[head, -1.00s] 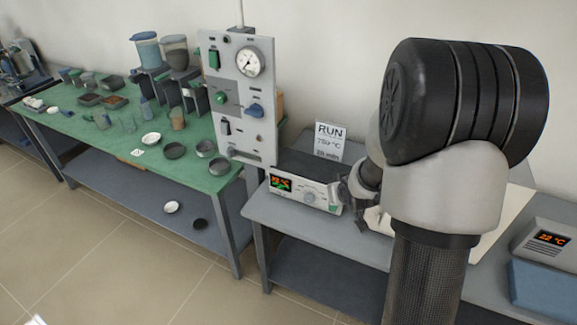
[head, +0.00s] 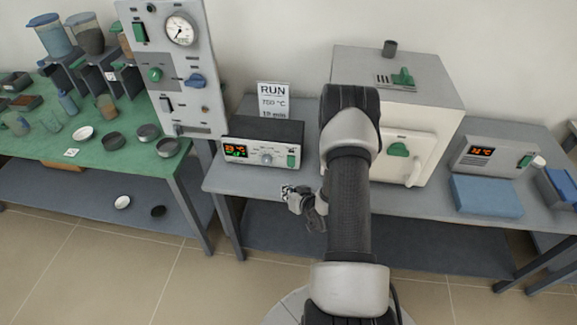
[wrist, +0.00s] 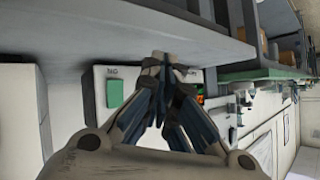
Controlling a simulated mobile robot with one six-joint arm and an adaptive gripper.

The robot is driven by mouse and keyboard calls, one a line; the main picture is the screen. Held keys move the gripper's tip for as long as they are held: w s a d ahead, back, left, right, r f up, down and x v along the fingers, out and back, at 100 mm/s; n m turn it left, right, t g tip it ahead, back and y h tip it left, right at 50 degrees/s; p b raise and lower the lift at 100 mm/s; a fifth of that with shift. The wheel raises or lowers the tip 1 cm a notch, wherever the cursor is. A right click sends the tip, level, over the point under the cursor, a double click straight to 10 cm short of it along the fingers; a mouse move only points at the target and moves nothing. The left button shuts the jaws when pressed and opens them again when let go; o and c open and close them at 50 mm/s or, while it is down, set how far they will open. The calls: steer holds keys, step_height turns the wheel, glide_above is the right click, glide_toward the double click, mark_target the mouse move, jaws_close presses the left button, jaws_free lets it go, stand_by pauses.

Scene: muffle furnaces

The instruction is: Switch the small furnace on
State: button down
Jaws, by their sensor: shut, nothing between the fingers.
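A white box furnace (head: 398,120) with a closed door and a green handle stands on the grey bench, partly hidden by my arm. Left of it sits a controller (head: 262,148) with a lit red and green display, a round knob and a green switch (head: 291,161) at its right end. That green switch (wrist: 115,92) also shows in the wrist view, beside upside-down lettering. My gripper (head: 293,192) is near the bench's front edge, in front of the controller and apart from it. In the wrist view its fingertips (wrist: 160,60) are together and empty, and hide part of the panel.
A second unit (head: 485,155) with a lit display and a green switch stands right, behind a blue block (head: 487,196). A RUN card (head: 274,99) stands behind the controller. A grey gauge panel (head: 170,65) rises left, next to a green table (head: 120,155) with dishes.

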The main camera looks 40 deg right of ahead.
mark_target(291, 161)
steer(key=shift+w+d, duration=0.1)
steer(key=shift+d, duration=0.05)
steer(key=w+d+b, duration=0.1)
steer(key=w+d, duration=0.1)
steer(key=w+d+f, duration=0.1)
steer(key=w+d, duration=0.1)
steer(key=d, duration=0.1)
steer(key=shift+w+d+b, duration=0.15)
steer(key=shift+w+b, duration=0.15)
steer(key=shift+b, duration=0.1)
steer(key=shift+w+d, duration=0.45)
steer(key=shift+d, duration=0.1)
steer(key=shift+w+d+b, duration=0.1)
steer(key=shift+b, duration=0.25)
stand_by(0.6)
steer(key=shift+w+d+f, duration=0.1)
steer(key=shift+w+d, duration=0.1)
steer(key=shift+d, duration=0.05)
steer(key=shift+w+d, duration=0.2)
stand_by(0.7)
steer(key=shift+s+a, duration=0.1)
steer(key=shift+s+a, duration=0.4)
steer(key=shift+a, duration=0.1)
stand_by(0.4)
